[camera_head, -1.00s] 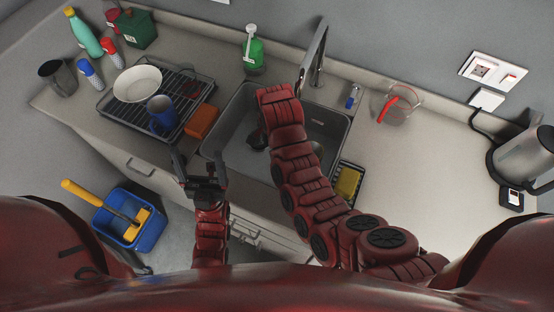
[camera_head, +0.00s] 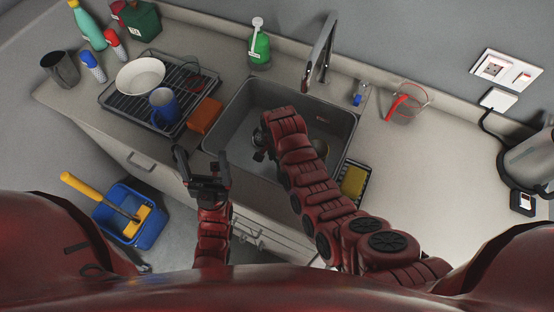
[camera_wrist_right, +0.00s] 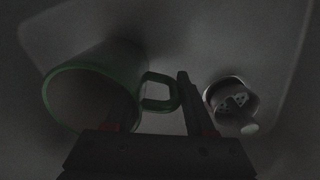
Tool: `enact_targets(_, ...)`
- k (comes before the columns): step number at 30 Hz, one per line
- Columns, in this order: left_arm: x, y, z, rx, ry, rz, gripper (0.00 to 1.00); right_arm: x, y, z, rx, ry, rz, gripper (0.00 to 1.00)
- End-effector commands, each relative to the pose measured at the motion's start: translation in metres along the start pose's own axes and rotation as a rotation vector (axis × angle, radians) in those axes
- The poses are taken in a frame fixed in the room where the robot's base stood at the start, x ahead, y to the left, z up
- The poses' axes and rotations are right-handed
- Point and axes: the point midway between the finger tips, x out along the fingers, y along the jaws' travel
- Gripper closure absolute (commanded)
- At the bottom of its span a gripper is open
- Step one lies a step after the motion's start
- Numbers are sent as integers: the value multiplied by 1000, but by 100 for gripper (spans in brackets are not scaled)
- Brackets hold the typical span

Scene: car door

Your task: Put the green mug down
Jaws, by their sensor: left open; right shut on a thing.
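The green mug (camera_wrist_right: 88,90) shows in the right wrist view, tilted, with its rim toward the camera and its handle (camera_wrist_right: 158,92) to the right. My right gripper (camera_wrist_right: 160,98) is shut on the mug; the handle lies between its fingers. Both are down in the sink (camera_head: 238,105). In the head view my right arm hides the mug and most of the gripper. A round drain strainer (camera_wrist_right: 232,104) shows on the dark sink floor, right of the fingers. My left gripper (camera_head: 200,158) is open and empty in front of the counter, left of the sink.
A drying rack (camera_head: 130,115) with a white bowl (camera_head: 140,75) and blue mug (camera_head: 163,105) stands left of the sink. The tap (camera_head: 320,55) rises behind the sink. The right counter (camera_head: 440,170) is mostly clear.

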Motion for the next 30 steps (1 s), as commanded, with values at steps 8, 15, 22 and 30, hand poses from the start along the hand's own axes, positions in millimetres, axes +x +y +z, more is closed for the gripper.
enact_targets(8, 5, 0, -1, 0, 0, 0, 16, 12, 0, 0, 0, 0, -3, 100)
enact_targets(15, 3, 0, 0, 0, 0, 0, 16, 14, 0, 0, 1, 0, -2, 38)
enact_targets(22, 3, 0, 0, 0, 0, 0, 16, 14, 0, 0, 0, 0, -2, 15)
enact_targets(30, 4, 0, -1, 0, 0, 0, 16, 11, 0, 0, 0, 1, -3, 15)
